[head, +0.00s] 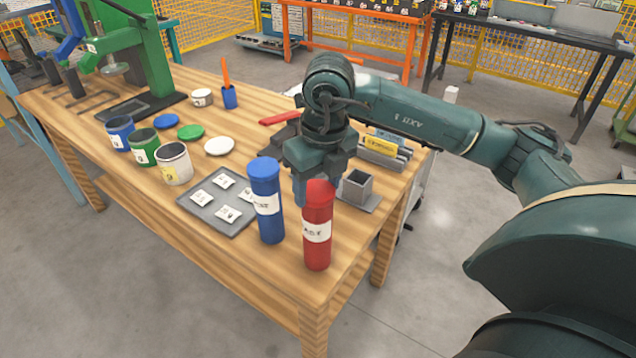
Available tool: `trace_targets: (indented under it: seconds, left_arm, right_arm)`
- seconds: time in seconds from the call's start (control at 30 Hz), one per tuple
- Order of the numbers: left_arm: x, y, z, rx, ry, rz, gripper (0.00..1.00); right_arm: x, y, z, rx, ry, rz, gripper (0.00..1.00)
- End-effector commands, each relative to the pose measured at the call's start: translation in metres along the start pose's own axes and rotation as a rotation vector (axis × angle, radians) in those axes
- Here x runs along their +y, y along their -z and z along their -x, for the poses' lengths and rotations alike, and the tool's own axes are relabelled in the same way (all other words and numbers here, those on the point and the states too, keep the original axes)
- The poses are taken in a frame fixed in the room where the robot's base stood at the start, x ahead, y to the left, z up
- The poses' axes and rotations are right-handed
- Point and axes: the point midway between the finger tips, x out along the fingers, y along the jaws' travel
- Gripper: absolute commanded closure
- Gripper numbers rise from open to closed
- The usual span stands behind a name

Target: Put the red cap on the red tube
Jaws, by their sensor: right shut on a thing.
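The red tube (317,246) stands upright near the front right corner of the wooden table, with a white label around it. The red cap (319,191) is at the tube's top end. From this angle I cannot tell whether it is fully seated or just resting there. My right gripper (312,190) comes down from above and behind, with a finger at the left side of the cap. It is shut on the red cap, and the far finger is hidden. My left gripper is not in view.
A blue tube (268,218) with a blue cap stands close to the left of the red tube. A grey tray (213,216) with labelled pieces lies beyond it. A small grey square holder (357,187) is right of my gripper. Cans and a green press (150,60) stand farther left.

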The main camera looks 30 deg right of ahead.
Motion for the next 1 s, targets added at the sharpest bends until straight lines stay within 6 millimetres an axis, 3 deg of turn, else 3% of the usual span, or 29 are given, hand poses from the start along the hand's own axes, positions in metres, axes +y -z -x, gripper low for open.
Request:
trace_targets:
  seconds: [0.13, 0.17, 0.47, 0.63, 0.87, 1.0]
  left_arm:
    - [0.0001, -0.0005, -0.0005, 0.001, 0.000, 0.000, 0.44]
    - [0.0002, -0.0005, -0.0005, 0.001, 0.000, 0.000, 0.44]
    - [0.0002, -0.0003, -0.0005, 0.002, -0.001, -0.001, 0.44]
    - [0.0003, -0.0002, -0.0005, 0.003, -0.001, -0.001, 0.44]
    - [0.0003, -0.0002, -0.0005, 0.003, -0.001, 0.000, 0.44]
    - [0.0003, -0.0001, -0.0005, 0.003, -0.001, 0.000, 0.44]
  right_arm:
    - [0.0001, -0.0001, 0.0000, 0.000, 0.000, 0.000, 0.65]
    - [0.0001, -0.0001, 0.0000, 0.000, 0.000, 0.000, 0.44]
    - [0.0001, 0.0000, -0.0001, 0.000, 0.000, 0.000, 0.19]
    - [0.0000, 0.0000, -0.0002, 0.000, 0.000, 0.000, 0.18]
    - [0.0000, 0.0000, -0.0002, 0.000, 0.000, 0.000, 0.00]
    - [0.0000, 0.0000, -0.0002, 0.000, 0.000, 0.000, 0.00]
